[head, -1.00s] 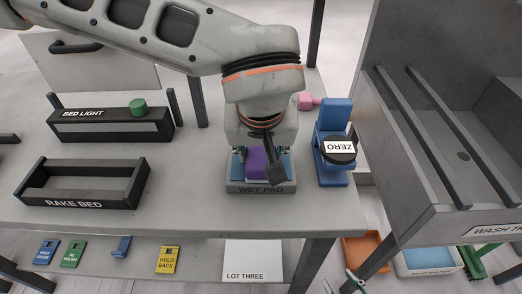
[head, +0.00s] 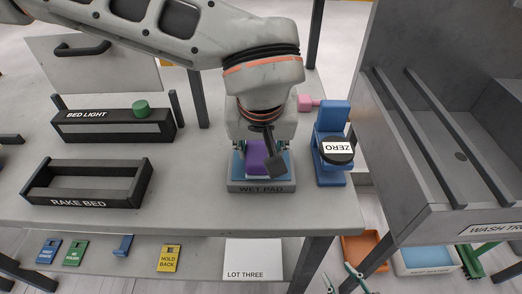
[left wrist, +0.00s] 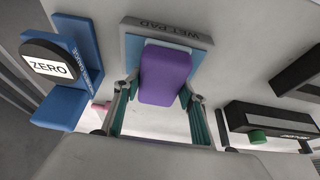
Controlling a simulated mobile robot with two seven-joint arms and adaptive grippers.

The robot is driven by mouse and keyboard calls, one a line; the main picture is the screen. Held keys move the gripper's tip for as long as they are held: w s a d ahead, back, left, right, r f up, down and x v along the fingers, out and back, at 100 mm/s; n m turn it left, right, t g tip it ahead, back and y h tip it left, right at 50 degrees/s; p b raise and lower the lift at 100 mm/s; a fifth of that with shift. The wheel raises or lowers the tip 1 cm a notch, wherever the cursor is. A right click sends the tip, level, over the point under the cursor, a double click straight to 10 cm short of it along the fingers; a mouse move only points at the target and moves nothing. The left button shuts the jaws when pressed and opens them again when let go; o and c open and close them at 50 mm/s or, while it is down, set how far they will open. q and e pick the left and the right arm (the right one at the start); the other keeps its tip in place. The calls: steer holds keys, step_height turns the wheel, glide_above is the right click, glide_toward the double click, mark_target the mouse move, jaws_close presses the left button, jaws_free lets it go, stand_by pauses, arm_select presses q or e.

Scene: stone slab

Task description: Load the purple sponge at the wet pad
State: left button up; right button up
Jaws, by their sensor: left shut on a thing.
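The purple sponge (head: 256,159) is between the fingers of my left gripper (head: 259,152), which is shut on it. The sponge is over the wet pad (head: 262,189), a grey tray with a blue surface and a label on its front. In the left wrist view the sponge (left wrist: 165,76) covers the middle of the wet pad (left wrist: 204,52), with a pale patch showing beside it. I cannot tell whether the sponge touches the pad. My right gripper (head: 342,280) shows only in part at the bottom edge, its thin fingers apart.
A blue stand (head: 332,119) with a black ZERO disc (head: 338,150) is close to the right of the pad. The rake bed (head: 87,184) and bed light (head: 117,126) are at left. The wash trough (head: 440,180) is at far right.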

mark_target(261, 146)
arm_select(q)
steer(key=shift+r+p, duration=1.65)
steer(key=shift+r, duration=1.15)
arm_select(e)
step_height(261, 146, up, 6)
steer(key=w+t, duration=0.1)
steer(key=w, duration=0.1)
steer(key=shift+w, duration=0.3)
arm_select(q)
steer(key=shift+f, duration=0.1)
